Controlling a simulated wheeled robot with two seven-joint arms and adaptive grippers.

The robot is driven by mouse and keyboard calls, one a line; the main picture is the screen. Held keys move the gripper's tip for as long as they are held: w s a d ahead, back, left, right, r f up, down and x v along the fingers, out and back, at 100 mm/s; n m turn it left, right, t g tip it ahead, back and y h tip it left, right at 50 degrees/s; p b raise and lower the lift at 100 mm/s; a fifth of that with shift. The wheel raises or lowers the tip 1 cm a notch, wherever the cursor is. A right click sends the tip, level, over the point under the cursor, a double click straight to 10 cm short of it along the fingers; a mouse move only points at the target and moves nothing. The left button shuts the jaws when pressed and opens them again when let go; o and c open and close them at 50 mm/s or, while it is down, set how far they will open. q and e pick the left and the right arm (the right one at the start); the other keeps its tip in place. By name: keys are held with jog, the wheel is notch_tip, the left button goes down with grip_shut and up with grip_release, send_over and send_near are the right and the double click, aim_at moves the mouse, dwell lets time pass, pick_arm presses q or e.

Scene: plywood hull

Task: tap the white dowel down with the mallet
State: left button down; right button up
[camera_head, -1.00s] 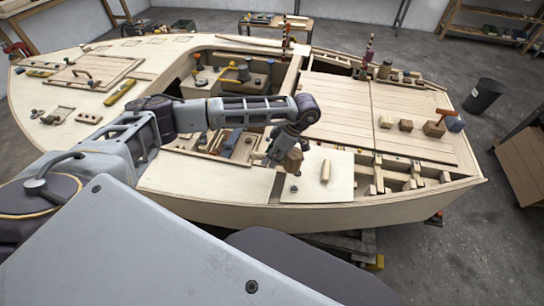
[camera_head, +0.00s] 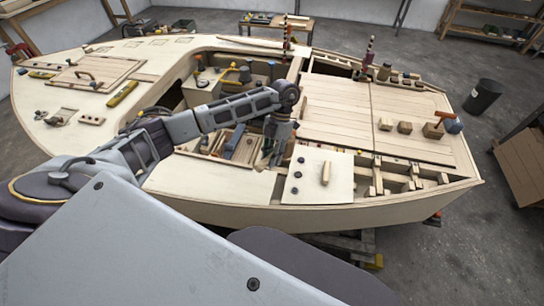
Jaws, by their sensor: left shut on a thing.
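My left gripper (camera_head: 272,148) points down over the near side of the hull, left of a pale square panel (camera_head: 338,191). It is shut on a wooden piece (camera_head: 263,161), which looks like part of the mallet; the rest of it is hard to make out. On the panel stands or lies a pale, cream-coloured peg (camera_head: 326,173), possibly the white dowel; I cannot tell how deep it sits. The held piece is to the left of this peg and apart from it. My right gripper is not in view.
Several dark round spots (camera_head: 297,174) line the panel's left edge. An open cockpit with tools lies behind the gripper. Open framing lies right of the panel.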

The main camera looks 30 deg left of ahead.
pick_arm(q)
jog(key=n+h, duration=0.1)
jog(key=n, duration=0.1)
jog(key=r+n+h, duration=0.1)
jog(key=n, duration=0.1)
jog(key=r+n+t+h+p, duration=0.1)
jog(key=n, duration=0.1)
jog(key=shift+s+r+n, duration=0.1)
jog(key=shift+s+n, duration=0.1)
jog(key=shift+n, duration=0.1)
notch_tip(320, 180, up, 2)
jog(key=n, duration=0.2)
jog(key=n+t+h+p, duration=0.1)
jog(key=n, duration=0.1)
jog(key=n+t, duration=0.1)
jog(key=n, duration=0.1)
jog(key=shift+r+h, duration=0.25)
jog(key=shift+h, duration=0.15)
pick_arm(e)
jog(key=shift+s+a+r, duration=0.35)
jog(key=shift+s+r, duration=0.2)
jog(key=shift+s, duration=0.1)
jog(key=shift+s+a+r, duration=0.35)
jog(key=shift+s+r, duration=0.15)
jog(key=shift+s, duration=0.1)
pick_arm(q)
jog(key=shift+f, duration=0.2)
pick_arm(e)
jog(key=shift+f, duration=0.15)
